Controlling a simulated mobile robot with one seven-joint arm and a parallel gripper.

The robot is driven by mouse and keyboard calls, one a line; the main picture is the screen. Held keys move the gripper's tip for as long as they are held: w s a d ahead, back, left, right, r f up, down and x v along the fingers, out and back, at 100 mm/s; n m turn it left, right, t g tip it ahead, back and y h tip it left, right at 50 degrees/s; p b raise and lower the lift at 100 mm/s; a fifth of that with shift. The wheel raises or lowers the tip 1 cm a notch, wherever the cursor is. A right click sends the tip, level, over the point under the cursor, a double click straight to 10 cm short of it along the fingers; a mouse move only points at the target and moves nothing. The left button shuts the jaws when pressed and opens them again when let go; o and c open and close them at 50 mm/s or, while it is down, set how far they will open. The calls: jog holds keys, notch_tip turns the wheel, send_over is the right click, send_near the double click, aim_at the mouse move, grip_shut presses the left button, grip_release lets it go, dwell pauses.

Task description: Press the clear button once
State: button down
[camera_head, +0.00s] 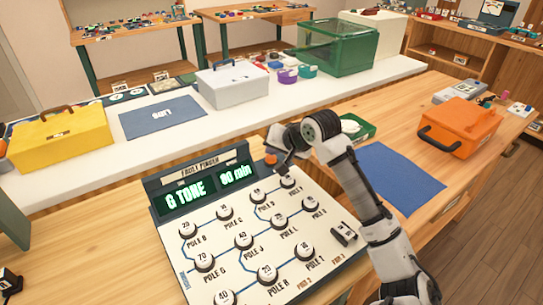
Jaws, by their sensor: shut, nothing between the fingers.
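The panel (172,250) lies tilted on the wooden table, with a title strip along its top that seems to read "FAULT FINDER". Its green displays read "G TONE" (188,195) and "00 min" (236,174). Several round black dials with white numbered caps, such as one marked 70 (205,262), sit along blue lines. A small black-and-white switch or button (343,233) is at the panel's right side. I cannot read a "clear" label on anything. A small orange piece (270,159) shows beside the right display. My gripper (284,168) is shut and empty, over the panel's upper right; its tips are small and partly hidden.
A blue mat (400,180) and an orange toolbox (460,127) lie right of my arm. A white shelf behind holds a yellow toolbox (60,140), a grey box (232,84) and a green clear-sided bin (335,45).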

aim_at(274, 159)
jog(key=shift+f, duration=0.5)
dwell(0.4)
jog(key=shift+r, duration=0.15)
jog(key=shift+r+p, duration=0.55)
jog(key=shift+p, duration=0.05)
notch_tip(274, 159, up, 6)
jog(key=p, duration=0.5)
dwell(0.8)
